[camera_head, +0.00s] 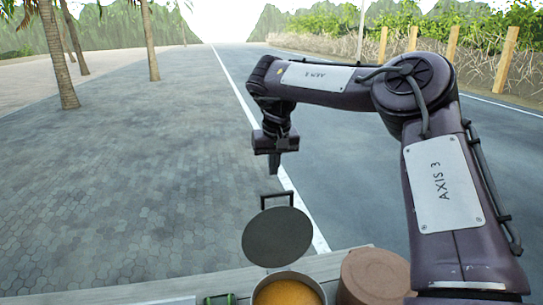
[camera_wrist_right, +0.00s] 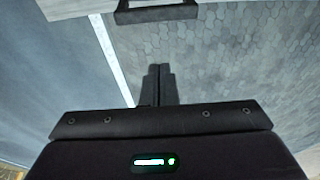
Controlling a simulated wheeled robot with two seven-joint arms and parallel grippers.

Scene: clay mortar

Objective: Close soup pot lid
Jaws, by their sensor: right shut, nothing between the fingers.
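The soup pot (camera_head: 320,288) stands at the bottom of the head view, cut off by the frame edge, with orange soup (camera_head: 287,294) showing inside. Its round dark grey lid (camera_head: 277,238) is open, standing up at the far side of the pot. The lid's bar handle (camera_head: 277,195) sticks up at its top edge; a dark bracket-shaped handle also shows at the top of the right wrist view (camera_wrist_right: 156,14). My right gripper (camera_head: 274,166) is shut and empty, pointing down above the handle, apart from it. Its closed fingers show in the right wrist view (camera_wrist_right: 159,82). My left gripper is out of view.
A brown round lidded container (camera_head: 374,275) stands right of the pot on the pale table edge (camera_head: 180,286). A small green item (camera_head: 220,299) lies left of the pot. Beyond are paving and a road; the air around my right gripper is clear.

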